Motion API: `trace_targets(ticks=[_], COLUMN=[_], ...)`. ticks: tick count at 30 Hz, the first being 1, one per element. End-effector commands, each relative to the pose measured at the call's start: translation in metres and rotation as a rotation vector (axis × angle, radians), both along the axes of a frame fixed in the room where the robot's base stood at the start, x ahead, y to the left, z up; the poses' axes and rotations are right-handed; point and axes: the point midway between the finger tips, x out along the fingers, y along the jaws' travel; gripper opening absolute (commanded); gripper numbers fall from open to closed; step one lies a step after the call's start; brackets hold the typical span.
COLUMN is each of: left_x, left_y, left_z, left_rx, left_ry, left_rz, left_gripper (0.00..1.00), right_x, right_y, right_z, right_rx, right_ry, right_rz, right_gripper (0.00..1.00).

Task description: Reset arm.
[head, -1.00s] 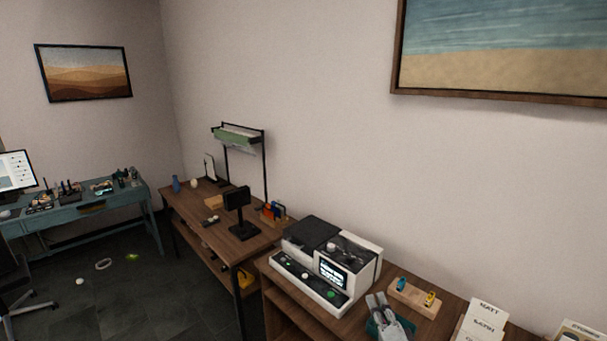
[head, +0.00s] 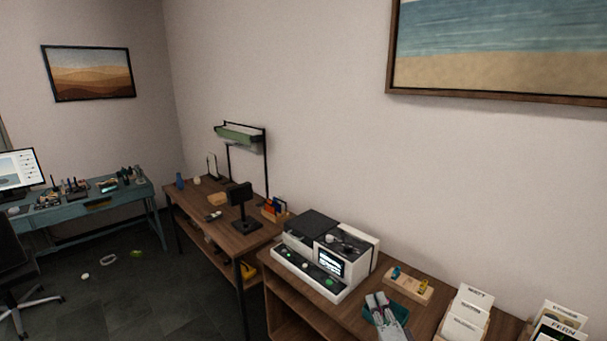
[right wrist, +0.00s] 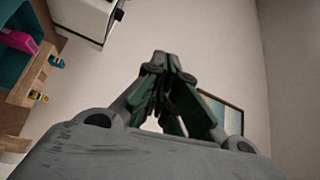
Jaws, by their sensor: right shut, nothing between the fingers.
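My right gripper (head: 381,303) shows at the bottom of the head view, in front of the wooden table (head: 345,322) with the machine. In the right wrist view its fingers (right wrist: 161,60) meet at the tips, with nothing between them. It appears raised, with the wall beyond it in that view. My left gripper is in neither view.
A white and black machine (head: 327,258) stands left of my right gripper. A wooden block holder (head: 408,286) and white card stands (head: 464,318) are to the right. A second wooden table (head: 200,210) with a black stand (head: 243,215) is farther left.

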Motion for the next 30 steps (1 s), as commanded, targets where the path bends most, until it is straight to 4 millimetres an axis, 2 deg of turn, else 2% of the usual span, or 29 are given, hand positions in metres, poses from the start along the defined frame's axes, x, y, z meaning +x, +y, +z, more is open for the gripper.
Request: trace_targets(ticks=[11,20,23,26,30], left_x=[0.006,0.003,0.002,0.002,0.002], left_y=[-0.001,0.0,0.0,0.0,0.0], left_z=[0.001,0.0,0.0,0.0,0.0], left_rx=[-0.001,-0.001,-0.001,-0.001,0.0], left_ry=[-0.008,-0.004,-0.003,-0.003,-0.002], left_rz=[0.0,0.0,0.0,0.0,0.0], left_gripper=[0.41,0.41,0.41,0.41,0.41], right_x=[0.0,0.001,0.002,0.001,-0.004], right_y=[0.001,0.005,0.005,0.005,0.003], right_z=[-0.004,-0.017,-0.038,-0.072,-0.127], right_rx=[-0.125,-0.332,-0.435,-0.549,-0.699], right_ry=[0.001,0.018,0.049,0.098,0.178], right_rz=[-0.014,-0.025,-0.024,-0.014,0.014], right_gripper=[0.0,0.0,0.0,0.0,0.0])
